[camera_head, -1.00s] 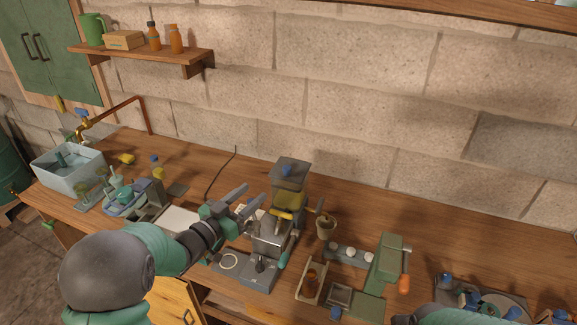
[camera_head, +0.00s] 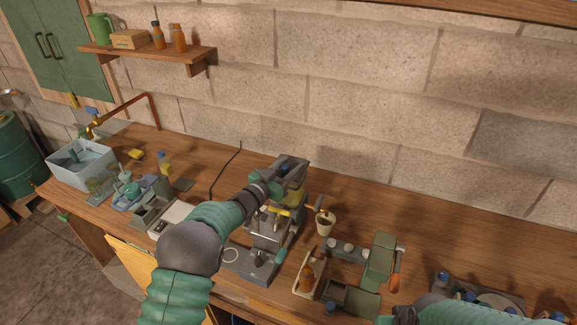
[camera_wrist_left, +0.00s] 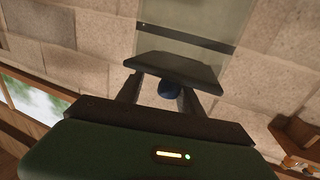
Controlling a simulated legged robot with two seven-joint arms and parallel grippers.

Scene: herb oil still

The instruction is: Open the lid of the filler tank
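The filler tank (camera_head: 293,196) stands at the middle of the bench, partly hidden by my left gripper. Its dark grey lid (camera_wrist_left: 178,68) looks closed on top, with a blue knob (camera_wrist_left: 169,88). My left gripper (camera_head: 282,172) reaches the lid from the left in the head view. In the left wrist view its two fingers (camera_wrist_left: 160,92) stand apart, one on each side of the blue knob. A gap shows between the knob and the left finger, so it looks open. A clear tank wall (camera_wrist_left: 188,28) shows beyond the lid. My right gripper is not clearly in view.
A small pot (camera_head: 325,224) and a green device with an orange handle (camera_head: 379,262) stand to the right of the tank. A wooden holder with an amber bottle (camera_head: 306,277) is in front. A blue-grey basin (camera_head: 82,166) is at far left. The bench's back right is clear.

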